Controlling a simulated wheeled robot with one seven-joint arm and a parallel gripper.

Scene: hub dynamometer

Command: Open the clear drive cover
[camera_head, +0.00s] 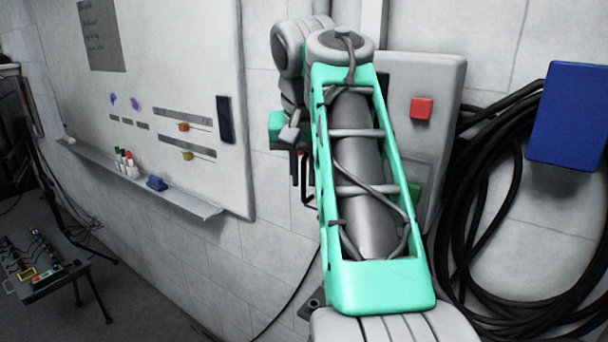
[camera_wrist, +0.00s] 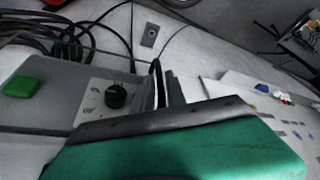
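I cannot make out a clear drive cover in either view. My gripper (camera_wrist: 167,88) shows in the wrist view as narrow, dark grey fingers beyond the teal and dark housing. The fingers are close together, and their tips are too small and overlapped to tell the gap. I see nothing held between them. They point along the wall, beside a grey panel with a black knob (camera_wrist: 115,95). In the head view my teal arm covers the middle, and the fingertips are not clear there.
A grey wall box (camera_head: 449,95) carries a red button (camera_head: 421,108). A blue box (camera_head: 568,115) and coiled black cables (camera_head: 465,220) are on the right. A whiteboard (camera_head: 170,75) with a marker ledge (camera_head: 185,200) is on the left. A small bench (camera_head: 50,280) stands at lower left.

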